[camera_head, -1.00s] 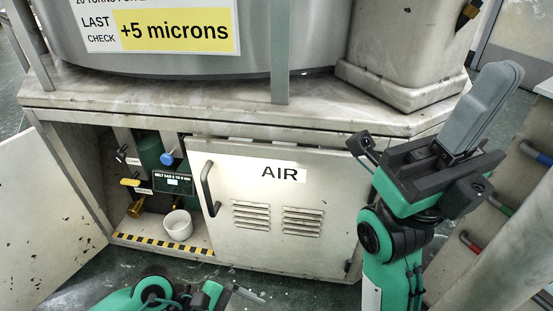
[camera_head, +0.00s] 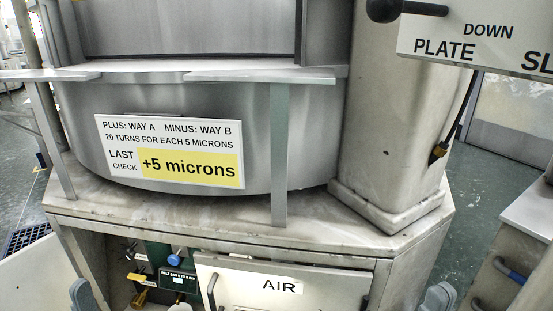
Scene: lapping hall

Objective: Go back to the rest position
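My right gripper (camera_head: 438,297) shows only as a grey fingertip part at the bottom edge, right of the door marked AIR (camera_head: 280,287). My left gripper (camera_head: 82,295) shows as a similar grey part at the bottom left, in front of the cabinet. The rest of both grippers is below the picture, so I cannot see whether they are open or shut, or whether they hold anything.
The machine cabinet (camera_head: 300,238) stands ahead, with a round metal tub bearing a "+5 microns" sign (camera_head: 170,152). An open compartment shows a blue knob (camera_head: 174,260) and a yellow handle (camera_head: 141,280). A control panel (camera_head: 480,40) juts in at upper right. Floor shows at right.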

